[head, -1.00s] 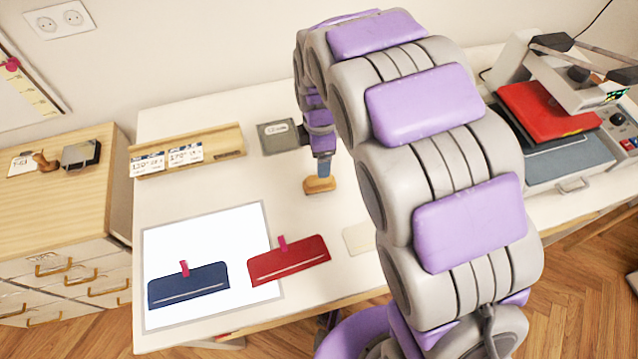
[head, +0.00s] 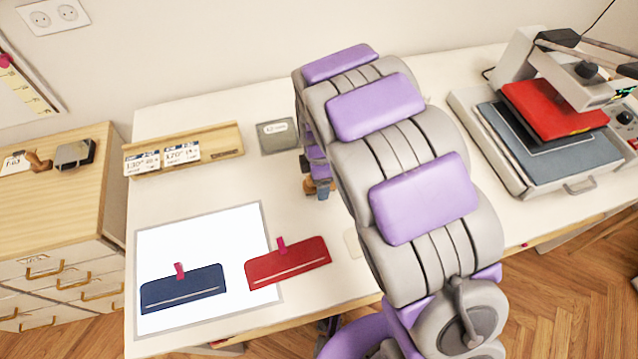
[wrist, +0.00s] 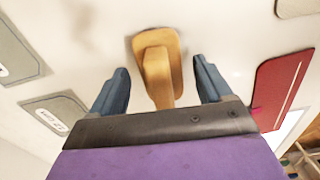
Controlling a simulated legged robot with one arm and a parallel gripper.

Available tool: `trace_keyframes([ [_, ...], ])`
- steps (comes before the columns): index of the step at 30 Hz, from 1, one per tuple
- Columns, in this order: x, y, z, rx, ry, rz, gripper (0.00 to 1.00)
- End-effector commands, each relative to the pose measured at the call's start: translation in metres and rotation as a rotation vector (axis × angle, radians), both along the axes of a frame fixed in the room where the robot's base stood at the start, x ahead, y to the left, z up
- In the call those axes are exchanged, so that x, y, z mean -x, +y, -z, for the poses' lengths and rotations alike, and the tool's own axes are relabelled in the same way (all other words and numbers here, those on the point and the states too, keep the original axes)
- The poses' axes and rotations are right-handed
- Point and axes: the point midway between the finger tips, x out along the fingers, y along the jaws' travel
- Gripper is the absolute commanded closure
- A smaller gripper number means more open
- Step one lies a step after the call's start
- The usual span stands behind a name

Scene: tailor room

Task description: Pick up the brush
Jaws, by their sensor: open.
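The brush (wrist: 157,62) is a tan wooden piece with a flared end and a narrower handle, on the white table (wrist: 225,30). In the wrist view its handle lies between the two blue fingers of my gripper (wrist: 161,72), with a gap on each side. My gripper is open, and its fingers do not appear to touch the brush. In the head view my gripper (head: 323,189) is low over the table, and only a small part of the brush (head: 309,186) shows beside it. My arm hides the rest.
A grey card (head: 278,136) lies behind the gripper. A wooden tag holder (head: 222,143) stands back left. A heat press (head: 560,165) stands at the right.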

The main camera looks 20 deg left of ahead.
Motion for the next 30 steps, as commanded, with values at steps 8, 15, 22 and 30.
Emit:
trace_keyframes([
  [8, 0.0000, -0.0001, -0.0007, -0.001, 0.000, 0.000, 0.31],
  [15, 0.0001, 0.0000, -0.0006, -0.001, 0.000, 0.000, 0.54],
  [22, 0.0001, 0.0000, -0.0006, -0.001, 0.000, 0.000, 0.76],
  [30, 0.0001, 0.0000, -0.0006, -0.001, 0.000, 0.000, 0.83],
])
